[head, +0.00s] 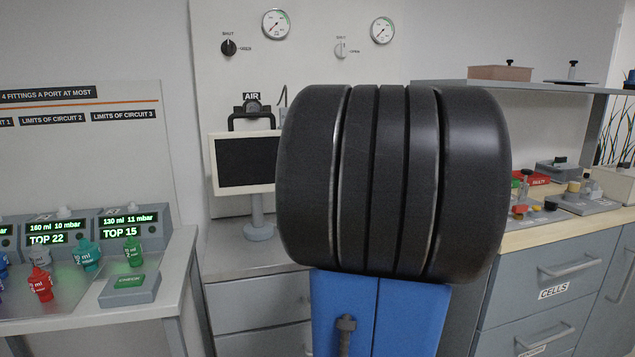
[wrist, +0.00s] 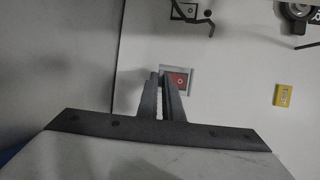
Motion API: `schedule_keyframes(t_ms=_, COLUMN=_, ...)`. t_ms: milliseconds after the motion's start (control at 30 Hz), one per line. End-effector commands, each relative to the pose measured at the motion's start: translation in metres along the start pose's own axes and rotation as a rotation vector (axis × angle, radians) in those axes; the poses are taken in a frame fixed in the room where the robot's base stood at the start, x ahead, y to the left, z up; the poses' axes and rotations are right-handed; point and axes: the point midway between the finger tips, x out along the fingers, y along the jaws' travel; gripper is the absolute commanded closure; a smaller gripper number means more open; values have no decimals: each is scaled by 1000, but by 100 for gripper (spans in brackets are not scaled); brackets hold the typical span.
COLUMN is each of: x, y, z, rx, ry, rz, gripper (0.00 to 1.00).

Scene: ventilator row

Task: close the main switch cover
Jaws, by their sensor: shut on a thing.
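In the wrist view my gripper (wrist: 164,78) points at a pale wall panel. Its two dark fingers are close together, shut on what seems to be the edge of the main switch cover; the held part is small and mostly hidden. Just beyond and right of the fingertips is a small red switch plate (wrist: 180,81) in a grey frame, partly covered by the fingers. The red face shows, so it is not fully covered. In the head view neither the gripper nor the switch shows, as my own dark arm fills the middle.
In the wrist view a yellow tag (wrist: 283,95) is on the panel at right, and a plate with a dark bent handle (wrist: 192,14) is above. In the head view a monitor (head: 245,162) stands on the cabinet, and a shelf (head: 540,86) is at right.

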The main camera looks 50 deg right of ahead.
Motion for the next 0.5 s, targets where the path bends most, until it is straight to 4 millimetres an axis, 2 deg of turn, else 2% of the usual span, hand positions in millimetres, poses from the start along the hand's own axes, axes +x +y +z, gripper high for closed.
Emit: schedule_keyframes(t_ms=500, x=7, y=7, z=-2, rx=-45, ry=-3, rz=-106, gripper=100)
